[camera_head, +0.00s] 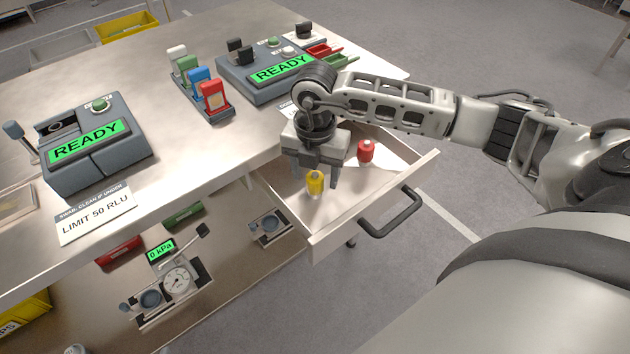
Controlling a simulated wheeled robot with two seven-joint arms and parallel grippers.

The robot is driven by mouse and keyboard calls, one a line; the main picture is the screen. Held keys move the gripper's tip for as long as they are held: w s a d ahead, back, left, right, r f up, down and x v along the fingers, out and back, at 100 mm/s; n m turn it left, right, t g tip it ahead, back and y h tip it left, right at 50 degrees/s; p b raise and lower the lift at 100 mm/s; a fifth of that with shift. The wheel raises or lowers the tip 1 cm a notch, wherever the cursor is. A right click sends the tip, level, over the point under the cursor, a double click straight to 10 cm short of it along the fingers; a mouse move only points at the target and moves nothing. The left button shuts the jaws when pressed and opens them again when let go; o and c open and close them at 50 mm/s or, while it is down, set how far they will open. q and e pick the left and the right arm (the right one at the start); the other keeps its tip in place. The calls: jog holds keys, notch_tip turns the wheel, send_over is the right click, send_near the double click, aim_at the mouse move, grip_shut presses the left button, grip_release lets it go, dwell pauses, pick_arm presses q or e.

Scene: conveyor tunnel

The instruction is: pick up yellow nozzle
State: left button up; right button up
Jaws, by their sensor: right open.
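The yellow nozzle (315,184) stands upright in the open drawer (352,205), near the drawer's left side. A red nozzle (365,151) stands in the same drawer, further back and to the right. My right gripper (316,178) points down into the drawer, its fingers just behind the yellow nozzle and apart. It holds nothing that I can see. Whether a finger touches the yellow nozzle I cannot tell. My left gripper is not in view.
The drawer has a dark handle (392,213) on its front. A lower shelf (225,275) holds a gauge unit (178,283).

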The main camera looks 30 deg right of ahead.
jog(key=shift+f, duration=1.4)
jog(key=c, duration=1.1)
jog(key=shift+r, duration=0.45)
notch_tip(320, 180, up, 2)
jog(key=shift+r, duration=0.15)
jog(key=s+a+r, duration=0.2)
jog(key=s+r, duration=0.1)
jog(key=s, duration=0.1)
jog(key=s+a+r, duration=0.2)
jog(key=s+r, duration=0.1)
jog(key=s, duration=0.1)
jog(key=s+a+r+b, duration=0.1)
jog(key=s+a+r, duration=0.1)
jog(key=s+r, duration=0.1)
jog(key=shift+s+a+r, duration=0.2)
jog(key=shift+s+r, duration=0.2)
jog(key=shift+s, duration=0.35)
